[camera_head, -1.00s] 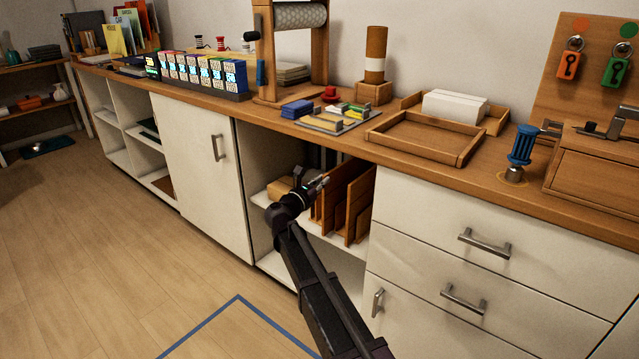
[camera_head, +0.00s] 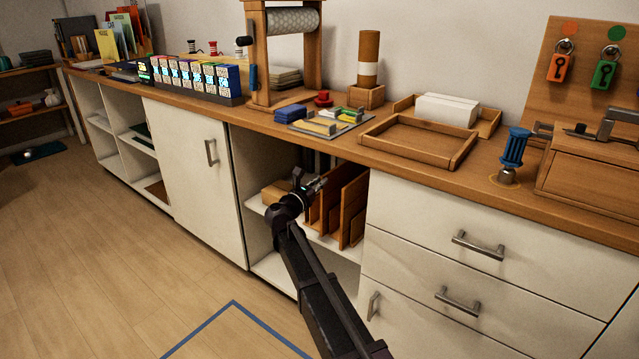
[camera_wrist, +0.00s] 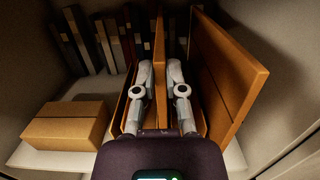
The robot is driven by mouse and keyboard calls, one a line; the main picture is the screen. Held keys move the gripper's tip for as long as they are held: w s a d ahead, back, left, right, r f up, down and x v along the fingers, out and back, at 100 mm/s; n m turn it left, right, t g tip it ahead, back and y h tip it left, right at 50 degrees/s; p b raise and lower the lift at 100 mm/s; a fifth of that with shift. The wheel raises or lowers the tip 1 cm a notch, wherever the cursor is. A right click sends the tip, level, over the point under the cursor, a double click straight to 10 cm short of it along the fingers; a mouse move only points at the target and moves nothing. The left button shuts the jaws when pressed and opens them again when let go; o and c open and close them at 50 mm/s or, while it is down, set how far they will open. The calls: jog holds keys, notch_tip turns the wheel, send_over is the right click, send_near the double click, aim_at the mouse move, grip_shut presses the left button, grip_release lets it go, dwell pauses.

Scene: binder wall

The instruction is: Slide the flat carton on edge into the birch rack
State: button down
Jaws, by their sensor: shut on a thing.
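The birch rack (camera_head: 350,208) stands in the open cabinet bay, with upright panels and slots between them. In the wrist view its tall right panel (camera_wrist: 232,65) leans close beside my gripper. My gripper (camera_wrist: 160,72) points into the rack, one finger on each side of a thin upright brown sheet. That sheet looks like the flat carton (camera_wrist: 160,45), held on edge between the fingers. Its lower edge is hidden, so I cannot tell how deep it sits. In the head view my gripper (camera_head: 316,186) is at the rack's left part, and its fingers are hard to make out.
A taped cardboard box (camera_wrist: 65,125) lies on the white shelf left of the rack. Dark binders (camera_wrist: 95,45) stand behind. The bay's side walls and the wooden countertop (camera_head: 395,165) close in the space. The drawers (camera_head: 480,235) stand to the right.

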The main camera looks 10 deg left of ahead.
jog(key=shift+f+b, duration=0.25)
jog(key=shift+b, duration=0.1)
dwell(0.3)
jog(key=c, duration=0.6)
grip_release()
jog(key=shift+c, duration=0.2)
jog(key=shift+r, duration=0.15)
jog(key=r+v, duration=0.2)
jog(key=v, duration=1.5)
jog(key=shift+s+a+p, duration=0.2)
jog(key=shift+s+p, duration=0.2)
jog(key=shift+s, duration=0.1)
jog(key=shift+r, duration=0.1)
jog(key=shift+s, duration=0.1)
